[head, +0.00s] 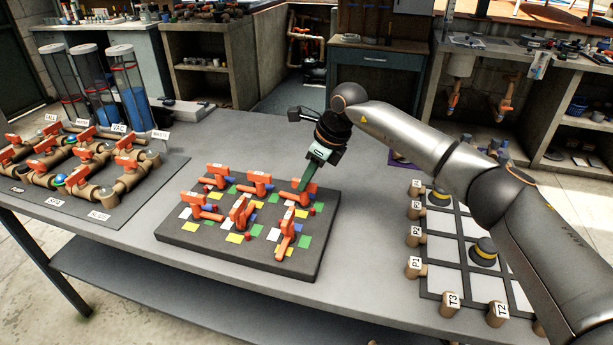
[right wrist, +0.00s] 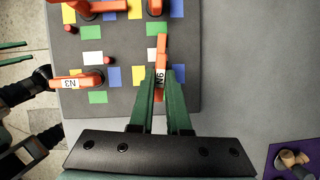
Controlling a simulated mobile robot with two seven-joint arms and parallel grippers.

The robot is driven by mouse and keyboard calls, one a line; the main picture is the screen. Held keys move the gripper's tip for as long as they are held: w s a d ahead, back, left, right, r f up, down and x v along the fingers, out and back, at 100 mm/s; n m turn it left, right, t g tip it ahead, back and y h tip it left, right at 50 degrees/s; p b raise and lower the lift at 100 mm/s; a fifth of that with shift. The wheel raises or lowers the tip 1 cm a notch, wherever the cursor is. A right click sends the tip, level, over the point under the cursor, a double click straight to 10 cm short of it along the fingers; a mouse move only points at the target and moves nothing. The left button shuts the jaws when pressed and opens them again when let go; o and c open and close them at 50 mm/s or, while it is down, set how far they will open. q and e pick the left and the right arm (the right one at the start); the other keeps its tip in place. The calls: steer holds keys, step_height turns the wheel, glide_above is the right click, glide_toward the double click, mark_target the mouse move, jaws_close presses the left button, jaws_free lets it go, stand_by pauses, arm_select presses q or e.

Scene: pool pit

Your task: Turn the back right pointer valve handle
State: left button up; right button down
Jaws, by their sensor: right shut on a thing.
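Several orange pointer valve handles stand on a dark board (head: 208,248) with coloured squares. The back right handle (head: 305,186) is at the board's far right corner. In the right wrist view it is the orange handle labelled N6 (right wrist: 162,48). My left arm is outside the head view. Green strips that look like my left gripper's fingers (right wrist: 14,54) show at the right wrist view's left edge.
Handle N3 (right wrist: 75,82) stands on the same board, clear of my fingers. A pipe valve panel (head: 128,210) is at the left and a gridded board (head: 445,262) with pegs at the right. Bare table (head: 365,235) lies between the boards.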

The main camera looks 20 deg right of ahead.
steer(key=shift+r+n, duration=0.1)
steer(key=shift+n, duration=0.4)
steer(key=c, duration=0.9)
jaws_free()
steer(key=v, duration=1.2)
steer(key=shift+w+d+r, duration=0.15)
steer(key=shift+w+d, duration=0.05)
steer(key=shift+d, duration=0.05)
steer(key=shift+g, duration=0.3)
